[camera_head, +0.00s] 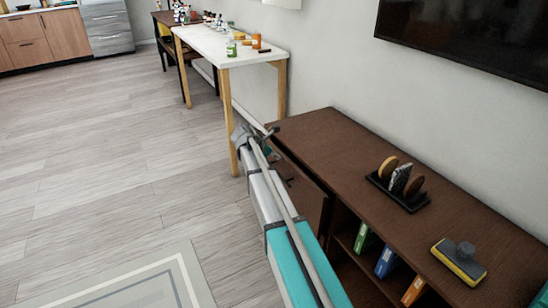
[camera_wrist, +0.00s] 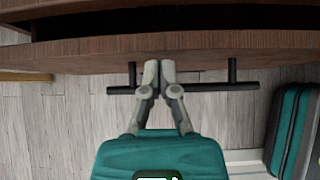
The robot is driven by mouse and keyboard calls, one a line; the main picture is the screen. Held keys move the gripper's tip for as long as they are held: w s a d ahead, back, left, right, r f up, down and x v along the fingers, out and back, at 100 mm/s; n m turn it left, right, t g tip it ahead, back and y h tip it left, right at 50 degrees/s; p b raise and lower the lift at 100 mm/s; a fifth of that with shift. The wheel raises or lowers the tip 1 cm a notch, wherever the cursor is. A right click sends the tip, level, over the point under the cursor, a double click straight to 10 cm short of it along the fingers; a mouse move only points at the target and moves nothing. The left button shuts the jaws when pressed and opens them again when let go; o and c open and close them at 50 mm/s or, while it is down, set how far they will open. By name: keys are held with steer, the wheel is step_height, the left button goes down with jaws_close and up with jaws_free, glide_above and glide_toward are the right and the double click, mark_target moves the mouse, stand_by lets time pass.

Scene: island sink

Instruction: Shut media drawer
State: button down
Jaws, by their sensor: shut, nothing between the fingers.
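The media drawer is in the dark brown wooden media cabinet (camera_head: 325,135) along the wall. Its brown front (camera_head: 305,195) is partly hidden behind my arm in the head view. In the wrist view the drawer front (camera_wrist: 215,45) crosses the upper part, with a dark gap behind it, so the drawer stands partly open. A black bar handle (camera_wrist: 225,87) sticks out from the front. My gripper (camera_wrist: 159,70) is shut and empty, its grey fingertips close to the drawer front at the handle's middle. I cannot tell whether they touch it.
On the cabinet top are a black rack with round items (camera_head: 399,182) and a yellow and grey brush (camera_head: 459,261). Coloured binders (camera_head: 386,262) stand on the open shelf below. A white table (camera_head: 225,44) with bottles stands beyond. The wooden floor (camera_head: 95,170) to the left is clear.

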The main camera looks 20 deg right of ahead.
steer(key=shift+s+a, duration=0.1)
steer(key=shift+a, duration=0.4)
steer(key=a+f+p+v, duration=0.1)
steer(key=p+v, duration=0.6)
steer(key=v, duration=0.4)
steer(key=shift+s+a, duration=0.2)
steer(key=shift+a, duration=0.25)
steer(key=shift+r, duration=0.15)
steer(key=c, duration=0.9)
jaws_free()
steer(key=shift+s, duration=0.25)
steer(key=shift+o, duration=1.1)
steer(key=s+a+f+m+y, duration=0.1)
steer(key=s+f+m+y, duration=0.1)
steer(key=s+m, duration=0.3)
steer(key=s+a+f+m+g+y, duration=0.1)
steer(key=s+m, duration=0.4)
steer(key=s, duration=0.5)
steer(key=shift+f+y, duration=0.55)
steer(key=shift+y, duration=0.15)
steer(key=s+a+f+m+y, duration=0.1)
steer(key=s+a+m+y, duration=0.3)
steer(key=s+m, duration=0.5)
steer(key=s, duration=0.4)
steer(key=shift+a+f+m, duration=0.2)
steer(key=shift+a+m, duration=0.05)
steer(key=shift+m, duration=0.15)
